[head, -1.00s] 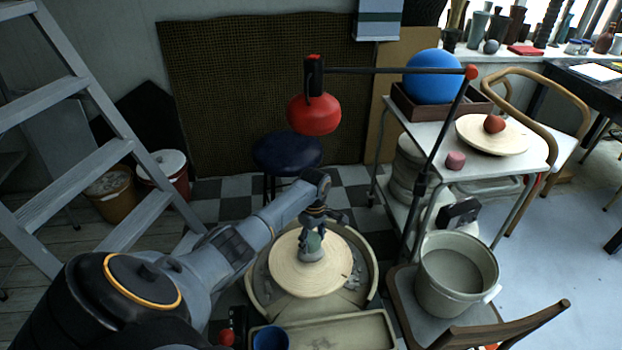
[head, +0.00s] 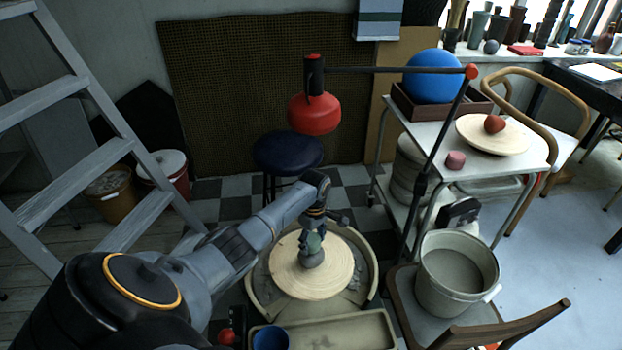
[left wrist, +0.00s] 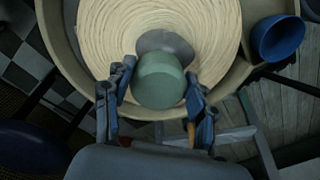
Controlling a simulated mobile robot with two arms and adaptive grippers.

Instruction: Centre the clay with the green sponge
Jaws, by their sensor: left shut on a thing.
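My left gripper (head: 312,237) points down over the potter's wheel. It is shut on the green sponge (left wrist: 159,82), which sits between its two fingers in the left wrist view. The grey clay (head: 312,258) is a small lump near the middle of the pale round wheel head (head: 290,278). In the left wrist view the clay (left wrist: 166,44) shows just beyond the sponge, partly hidden by it. The sponge is at the clay or very close above it; I cannot tell whether they touch. My right gripper is not in view.
A splash pan (head: 362,270) with grey scraps surrounds the wheel head. A blue cup (head: 270,339) and a tray (head: 335,335) stand in front. A grey bucket (head: 456,275) sits on a chair at right. A red lamp (head: 314,113) hangs behind the wheel.

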